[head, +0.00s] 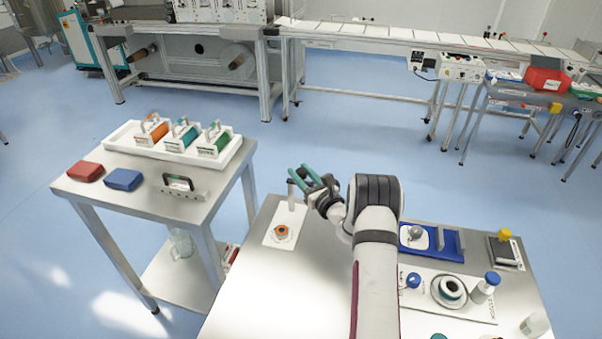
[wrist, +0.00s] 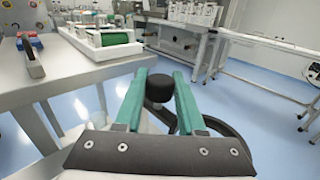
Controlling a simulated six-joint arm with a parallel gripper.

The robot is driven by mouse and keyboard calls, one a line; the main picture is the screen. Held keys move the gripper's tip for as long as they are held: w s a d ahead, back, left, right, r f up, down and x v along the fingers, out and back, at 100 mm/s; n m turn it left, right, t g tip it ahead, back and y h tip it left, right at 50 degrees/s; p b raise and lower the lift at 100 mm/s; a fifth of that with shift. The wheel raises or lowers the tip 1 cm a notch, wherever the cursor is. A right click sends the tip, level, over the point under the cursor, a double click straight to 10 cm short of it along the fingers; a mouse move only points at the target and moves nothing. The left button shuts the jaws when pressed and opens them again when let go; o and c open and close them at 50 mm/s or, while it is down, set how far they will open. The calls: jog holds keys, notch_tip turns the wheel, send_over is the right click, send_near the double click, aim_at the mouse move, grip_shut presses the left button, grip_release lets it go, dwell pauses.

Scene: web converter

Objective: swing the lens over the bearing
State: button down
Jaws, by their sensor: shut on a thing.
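The bearing (head: 281,232), a small orange and dark ring, sits on a pale plate (head: 270,241) at the left end of the near table. A grey post (head: 291,195) stands on the same plate behind it. My gripper (head: 302,174) is beside the post top, above and right of the bearing. In the wrist view, its green fingers (wrist: 160,78) are shut on a black knob (wrist: 158,90). A dark curved rim (wrist: 232,135), seemingly the lens frame, shows right of the fingers. The lens glass is hidden, and the lens is not over the bearing.
A second table (head: 130,195) at left holds a white tray (head: 130,140) of coloured cartridges, a red block and a blue block. Right of my arm are a blue holder (head: 450,252) and a white board (head: 470,310) with round parts.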

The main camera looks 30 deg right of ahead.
jog(key=shift+a, duration=0.1)
jog(key=m+h, duration=0.2)
jog(key=h, duration=0.1)
jog(key=shift+s+a, duration=0.1)
jog(key=shift+a, duration=0.2)
jog(key=shift+s+a+m+g+h, duration=0.15)
jog(key=shift+m+g+h, duration=0.55)
jog(key=shift+m+h, duration=0.95)
jog(key=shift+n+h, duration=0.35)
jog(key=c, duration=0.5)
grip_release()
jog(key=shift+s, duration=0.1)
jog(key=v, duration=1.5)
jog(key=shift+s, duration=0.35)
